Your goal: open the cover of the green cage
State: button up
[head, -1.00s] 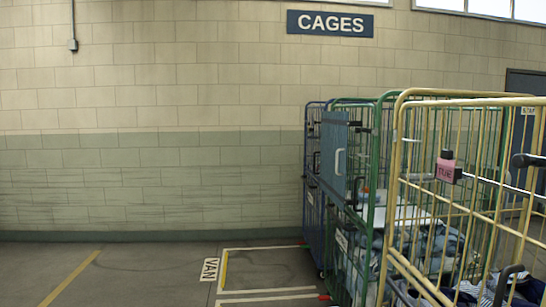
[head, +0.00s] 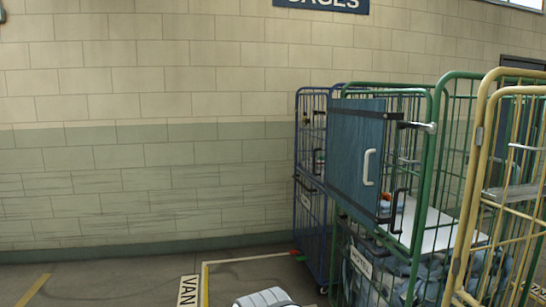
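The green cage (head: 437,150) stands right of centre, between a blue cage and a yellow cage. Its cover is a flat blue panel (head: 345,150), upright over the upper part of the cage's left portion. A white bar handle (head: 369,167) sits near the panel's right edge. A dark latch with a metal end (head: 416,126) sticks out to the right near the panel's top. A black handle (head: 396,211) is by its lower right corner. A white shelf and pale blue cloth show inside the cage.
The blue cage (head: 310,225) stands behind on the left. The yellow cage (head: 473,200) is near on the right. Floor lines and a VAN label (head: 188,291) lie in front of the wall. The floor at left is clear.

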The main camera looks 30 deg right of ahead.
aim_at(356, 127)
jog(key=z, duration=0.6)
jog(key=i, duration=1.2)
jog(key=z, duration=1.2)
jog(key=i, duration=0.55)
jog(key=z, duration=0.3)
jog(key=k, duration=0.7)
jog(key=z, duration=0.25)
jog(key=i, duration=0.7)
jog(key=u, duration=0.15)
